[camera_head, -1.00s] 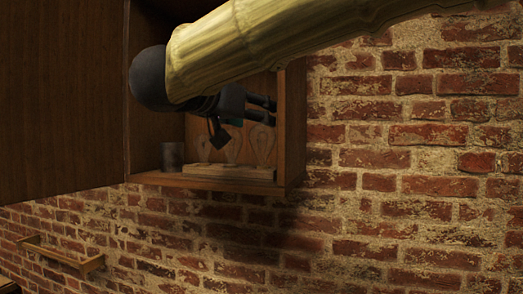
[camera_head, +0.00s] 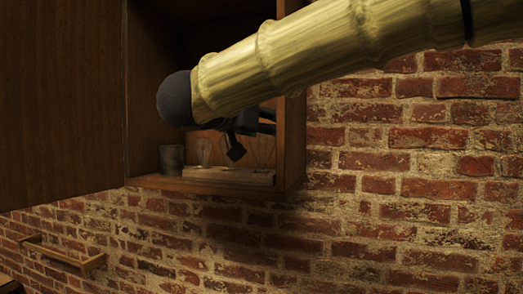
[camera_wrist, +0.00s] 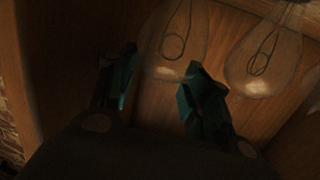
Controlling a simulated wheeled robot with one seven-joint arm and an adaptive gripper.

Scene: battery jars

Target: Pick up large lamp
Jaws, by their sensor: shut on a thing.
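The large lamp, a clear glass bulb with a looped filament (camera_wrist: 172,42), shows in the wrist view at the fingertips. My gripper (camera_wrist: 160,78) has its two dark fingers on either side of the bulb's rounded end and is shut on it. In the head view my gripper (camera_head: 268,122) is inside the wall cabinet, at its right side, and mostly hides the lamp. A second clear lamp (camera_wrist: 262,62) stands beside it in the wrist view. A smaller lamp (camera_head: 204,151) stands at the left of the row in the head view.
The lamps stand on a pale wooden block (camera_head: 228,176) on the cabinet floor. A grey cup (camera_head: 171,160) stands left of it. The cabinet's right wall (camera_head: 293,140) is close to my gripper. The brick wall (camera_head: 400,190) surrounds the cabinet, and a small rail (camera_head: 62,254) sits lower left.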

